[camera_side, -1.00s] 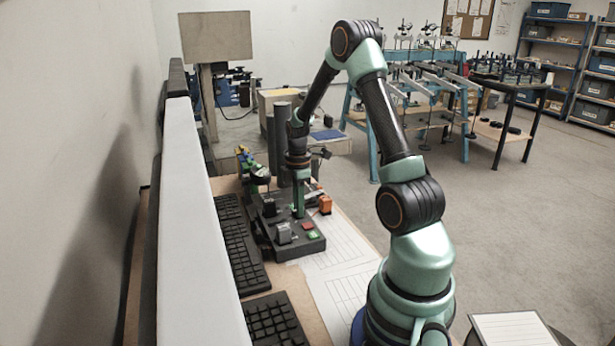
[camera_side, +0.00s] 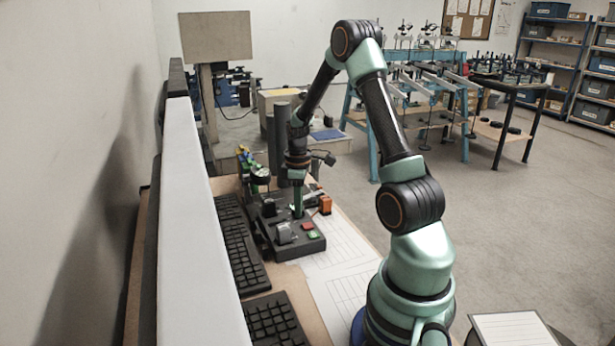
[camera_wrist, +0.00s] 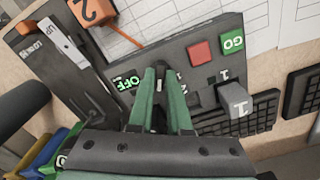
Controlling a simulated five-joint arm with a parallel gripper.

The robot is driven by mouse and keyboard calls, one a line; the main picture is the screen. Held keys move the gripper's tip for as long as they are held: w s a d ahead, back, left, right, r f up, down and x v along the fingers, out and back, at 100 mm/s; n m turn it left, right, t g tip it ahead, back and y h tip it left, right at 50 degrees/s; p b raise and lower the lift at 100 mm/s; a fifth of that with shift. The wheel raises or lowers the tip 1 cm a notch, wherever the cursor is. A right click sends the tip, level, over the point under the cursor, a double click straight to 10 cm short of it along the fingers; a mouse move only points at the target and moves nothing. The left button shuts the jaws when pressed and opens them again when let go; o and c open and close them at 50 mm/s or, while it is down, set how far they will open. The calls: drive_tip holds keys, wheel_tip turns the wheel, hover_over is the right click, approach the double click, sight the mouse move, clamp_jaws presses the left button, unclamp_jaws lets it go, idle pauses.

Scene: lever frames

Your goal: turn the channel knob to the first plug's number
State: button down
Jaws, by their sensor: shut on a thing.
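The dark control panel (camera_side: 290,250) sits on the table, and it fills the middle of the wrist view (camera_wrist: 190,65). My gripper (camera_side: 297,213) points down onto the panel. In the wrist view its green fingers (camera_wrist: 161,80) are shut on the channel knob (camera_wrist: 160,88), a small dark part mostly hidden between them. A green OFF label (camera_wrist: 126,83) lies just left of the fingers. Partly covered white marks lie to their right. An orange block marked 2 (camera_wrist: 92,10) is at the top left; it also shows in the side view (camera_side: 325,205).
A red button (camera_wrist: 199,52), a green GO button (camera_wrist: 232,42) and a grey block marked 1 (camera_wrist: 236,100) are right of the fingers. Blue, yellow and green pieces (camera_wrist: 42,148) are at lower left. Keyboards (camera_side: 238,240) lie beside the panel.

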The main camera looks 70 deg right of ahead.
drive_tip(key=shift+m, duration=1.6)
drive_tip(key=shift+r, duration=0.1)
drive_tip(key=c, duration=0.9)
unclamp_jaws()
drive_tip(key=shift+o, duration=0.2)
wheel_tip(320, 180, up, 12)
